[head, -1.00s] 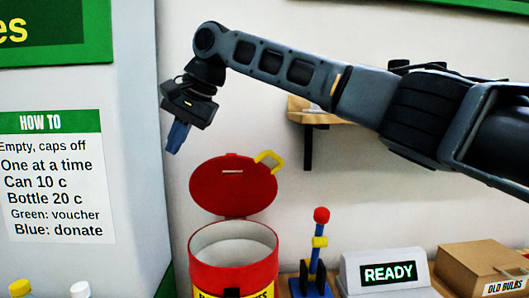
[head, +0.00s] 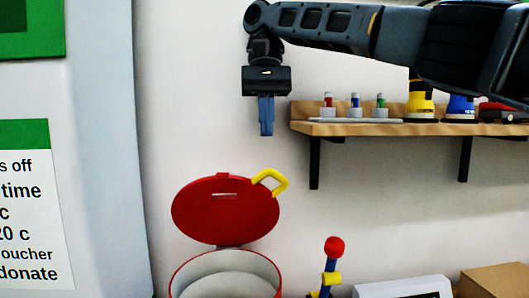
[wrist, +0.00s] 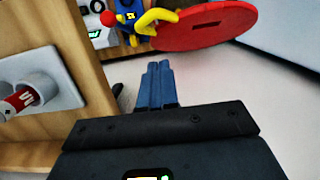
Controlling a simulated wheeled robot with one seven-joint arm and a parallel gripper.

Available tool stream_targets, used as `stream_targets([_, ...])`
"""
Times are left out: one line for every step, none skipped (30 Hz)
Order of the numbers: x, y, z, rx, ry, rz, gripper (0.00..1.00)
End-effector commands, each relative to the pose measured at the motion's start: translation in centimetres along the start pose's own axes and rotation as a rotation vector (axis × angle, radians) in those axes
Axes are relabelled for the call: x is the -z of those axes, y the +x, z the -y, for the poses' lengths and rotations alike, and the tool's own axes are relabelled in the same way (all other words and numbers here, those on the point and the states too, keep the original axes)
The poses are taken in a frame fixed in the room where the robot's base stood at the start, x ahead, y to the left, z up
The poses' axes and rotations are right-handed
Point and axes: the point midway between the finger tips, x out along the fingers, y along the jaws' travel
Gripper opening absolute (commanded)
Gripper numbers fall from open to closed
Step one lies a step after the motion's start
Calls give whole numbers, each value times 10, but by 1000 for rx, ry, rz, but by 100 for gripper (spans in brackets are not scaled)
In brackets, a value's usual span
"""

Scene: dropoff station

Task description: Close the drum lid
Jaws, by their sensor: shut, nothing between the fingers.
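The red drum (head: 178,283) stands at the bottom of the head view, cut off by the edge, with its pale inside showing. Its round red lid (head: 222,212) is open, raised up behind the rim, with a yellow handle (head: 270,181) at its upper right. The lid (wrist: 215,25) and handle (wrist: 152,22) also show at the top of the wrist view. My gripper (head: 266,132) is shut and empty, blue fingers pointing down. In the head view it appears above the lid's right side, apart from it. The blue fingers (wrist: 157,70) show together in the wrist view.
A wooden shelf (head: 345,129) with small coloured items and bottles is on the wall right of my gripper. A lever with a red knob (head: 334,247), a pale sign box (head: 405,288) and a cardboard box (head: 492,280) stand right of the drum. A grey-white machine (head: 75,90) is at left.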

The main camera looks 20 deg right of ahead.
Motion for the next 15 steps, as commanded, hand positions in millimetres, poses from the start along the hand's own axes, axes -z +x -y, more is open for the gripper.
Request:
stream_targets([0,5,0,-2,-1,1,0])
stream_targets([0,8,0,-2,-1,1,0])
stream_targets([0,14,-1,-2,-1,1,0])
stream_targets([0,19,-1,-2,0,1,0])
stream_targets([0,24,-1,-2,-1,3,0])
stream_targets([0,31,-1,-3,-1,2,0])
stream_targets([0,36,-1,-2,1,0,0])
stream_targets([0,42,-1,-3,0,2,0])
stream_targets([0,49,-1,-1,0,2,0])
stream_targets([0,54,0,-2,0,1,0])
stream_targets([0,59,0,-1,0,0,0])
stream_targets([0,65,0,-1,1,1,0])
stream_targets([0,70,0,0,1,1,0])
stream_targets([0,74,0,0,1,1,0])
stream_targets([0,78,0,0,1,0,0])
